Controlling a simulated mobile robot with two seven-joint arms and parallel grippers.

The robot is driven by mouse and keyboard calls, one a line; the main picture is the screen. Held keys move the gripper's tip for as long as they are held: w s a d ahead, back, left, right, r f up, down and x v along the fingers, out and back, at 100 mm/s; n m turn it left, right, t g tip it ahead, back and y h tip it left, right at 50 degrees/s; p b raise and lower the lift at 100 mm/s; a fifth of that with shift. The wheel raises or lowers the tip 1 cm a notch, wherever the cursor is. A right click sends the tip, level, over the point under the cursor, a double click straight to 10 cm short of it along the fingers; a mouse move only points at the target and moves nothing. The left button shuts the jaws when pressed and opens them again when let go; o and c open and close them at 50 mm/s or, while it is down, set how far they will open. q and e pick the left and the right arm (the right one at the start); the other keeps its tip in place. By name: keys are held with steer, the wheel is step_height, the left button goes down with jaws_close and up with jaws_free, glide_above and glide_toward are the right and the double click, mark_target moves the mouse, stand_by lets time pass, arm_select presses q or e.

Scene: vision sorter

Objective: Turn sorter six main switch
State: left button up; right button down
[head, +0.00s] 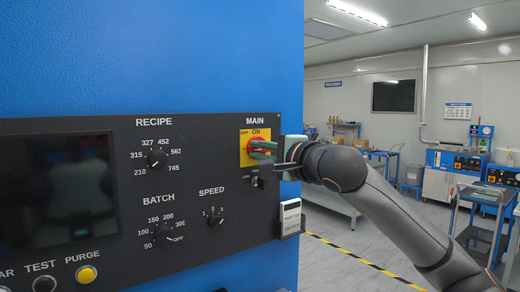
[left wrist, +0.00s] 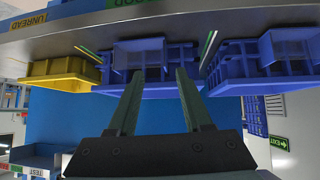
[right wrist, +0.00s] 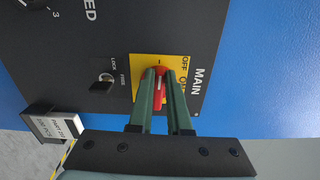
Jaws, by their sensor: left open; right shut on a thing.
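The main switch has a red knob (right wrist: 160,88) on a yellow plate (right wrist: 145,64) marked OFF and ON, under the word MAIN. In the head view, the yellow plate (head: 244,155) is at the right end of the black panel. My right gripper (right wrist: 161,79) is shut on the red knob, with one green finger on each side. In the right wrist view the knob's long side and white mark run roughly up the picture, between the fingers. My right gripper (head: 264,150) partly covers the knob in the head view. My left gripper (left wrist: 158,78) is open and empty.
The panel (head: 190,130) also has RECIPE (head: 157,158), BATCH (head: 166,229) and SPEED (head: 215,214) dials. A key lock (right wrist: 103,84) sits beside the main switch. Blue bins (left wrist: 145,70) and a yellow bin (left wrist: 60,75) lie beyond my left gripper, apart from it.

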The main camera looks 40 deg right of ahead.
steer(key=shift+f+n, duration=0.1)
steer(key=shift+n, duration=0.3)
steer(key=c, duration=0.9)
jaws_free()
steer(key=shift+o, duration=0.2)
steer(key=shift+s, duration=0.1)
steer(key=shift+s+b, duration=0.3)
steer(key=s+a+b, duration=0.1)
steer(key=s+b, duration=0.4)
steer(key=s, duration=0.6)
steer(key=shift+s+a, duration=0.25)
steer(key=shift+s, duration=0.1)
